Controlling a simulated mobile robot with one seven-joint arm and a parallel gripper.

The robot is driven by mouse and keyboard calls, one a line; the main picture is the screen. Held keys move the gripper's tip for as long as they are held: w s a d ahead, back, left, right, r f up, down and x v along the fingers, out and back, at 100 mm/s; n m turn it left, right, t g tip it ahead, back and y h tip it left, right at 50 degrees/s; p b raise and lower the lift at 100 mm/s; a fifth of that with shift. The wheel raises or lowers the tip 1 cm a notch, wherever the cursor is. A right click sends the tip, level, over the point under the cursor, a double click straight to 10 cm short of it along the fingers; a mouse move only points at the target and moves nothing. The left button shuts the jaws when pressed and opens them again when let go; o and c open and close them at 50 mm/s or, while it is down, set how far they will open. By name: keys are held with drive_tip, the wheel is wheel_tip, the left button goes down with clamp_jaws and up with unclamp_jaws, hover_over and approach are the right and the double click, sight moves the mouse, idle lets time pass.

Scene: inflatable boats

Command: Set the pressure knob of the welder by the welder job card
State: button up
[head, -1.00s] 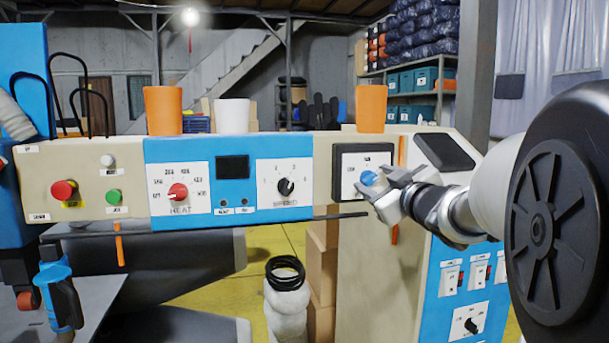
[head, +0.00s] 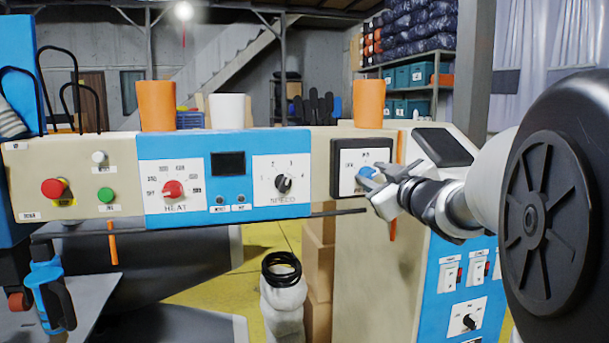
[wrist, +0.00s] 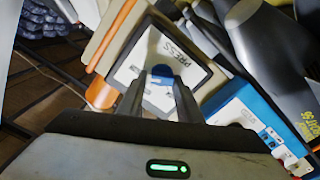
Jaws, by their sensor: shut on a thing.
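The welder (head: 325,190) is a long cream and blue panel across the head view. The blue pressure knob (head: 366,173) sits on a white plate in a black frame at its right part. My gripper (head: 372,180) is shut on this knob and partly covers it. In the wrist view the knob (wrist: 163,71) shows between the two fingertips, on a plate marked PRESS (wrist: 183,65). The knob's pointer and most scale marks are hidden or too small to read. I cannot make out a job card.
A red heat knob (head: 173,189) and black speed knob (head: 284,183) are to the left. Orange cups (head: 369,104) and a white cup (head: 227,111) stand on top. An orange strip (head: 398,160) runs close beside the pressure plate. A cabinet with switches (head: 449,275) is below right.

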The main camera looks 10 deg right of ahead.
drive_tip(key=shift+n, duration=0.3)
drive_tip(key=n+b, duration=0.3)
drive_tip(key=n, duration=0.2)
drive_tip(key=shift+a+f+n+b, duration=0.1)
drive_tip(key=shift+a+n+b, duration=0.05)
drive_tip(key=shift+n+b, duration=0.25)
drive_tip(key=n+b, duration=0.2)
drive_tip(key=n, duration=0.3)
drive_tip(key=shift+b, duration=0.3)
drive_tip(key=o, duration=1)
drive_tip(key=shift+o, duration=0.2)
drive_tip(key=shift+s, duration=0.1)
